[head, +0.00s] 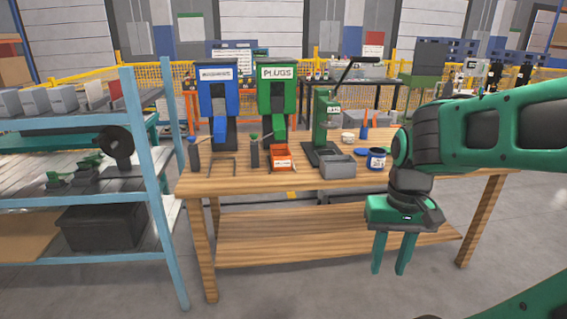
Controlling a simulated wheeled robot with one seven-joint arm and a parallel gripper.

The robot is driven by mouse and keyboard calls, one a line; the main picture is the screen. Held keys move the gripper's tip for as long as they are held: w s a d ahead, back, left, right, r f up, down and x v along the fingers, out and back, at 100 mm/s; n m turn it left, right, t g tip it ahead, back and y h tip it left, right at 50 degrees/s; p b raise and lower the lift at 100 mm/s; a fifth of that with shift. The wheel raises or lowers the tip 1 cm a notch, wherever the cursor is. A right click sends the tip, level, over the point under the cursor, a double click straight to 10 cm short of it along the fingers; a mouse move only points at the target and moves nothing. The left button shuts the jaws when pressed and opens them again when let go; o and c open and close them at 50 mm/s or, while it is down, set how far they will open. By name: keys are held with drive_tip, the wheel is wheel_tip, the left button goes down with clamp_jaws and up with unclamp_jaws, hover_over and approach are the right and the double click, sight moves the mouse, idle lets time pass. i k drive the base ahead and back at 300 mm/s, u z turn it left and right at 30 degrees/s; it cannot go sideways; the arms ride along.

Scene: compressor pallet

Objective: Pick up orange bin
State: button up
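The orange bin (281,160) is a small open-topped box with a white label on its front. It sits on the wooden workbench (225,182), in front of the green PLUGS dispenser (277,92). My gripper (389,271) hangs pointing down at the right, in front of the bench and nearer to the camera than the bin. Its two green fingers are apart with nothing between them. The bin is well to the left of the gripper and they do not touch. The inside of the bin is hard to make out.
A grey bin (338,171) and a green press (322,125) stand right of the orange bin. A dark bottle (254,153) stands close on its left. A blue jar (376,159) is near my arm. A blue-framed shelf (165,215) blocks the left side.

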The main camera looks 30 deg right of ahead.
sight(281, 155)
drive_tip(key=z, duration=0.1)
drive_tip(key=i, duration=1)
drive_tip(key=u, duration=0.1)
